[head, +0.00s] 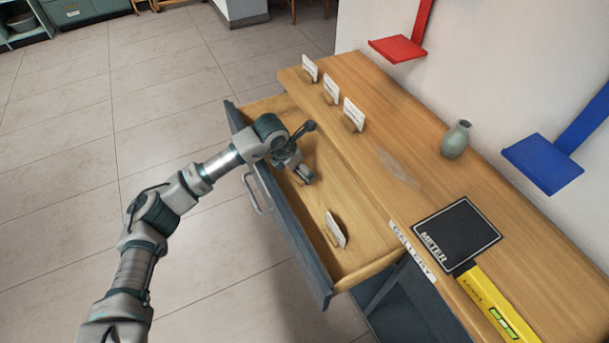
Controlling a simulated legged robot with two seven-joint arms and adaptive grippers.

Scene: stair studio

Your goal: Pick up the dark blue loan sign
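No dark blue loan sign can be made out in the head view. A small white card sign (335,231) on a wooden foot stands in the near part of the open drawer (350,262). My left gripper (306,151) is over the farther part of the drawer, beyond that sign and apart from it. Its fingers look spread, with nothing clearly held between them. The arm and gripper hide part of the drawer floor. My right gripper is out of view.
Several white card signs (331,91) stand at the far end of the wooden counter (400,135). A grey-green vase (456,139), black METER mat (457,234) and yellow level (494,304) are also there. The drawer has a front handle (257,193).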

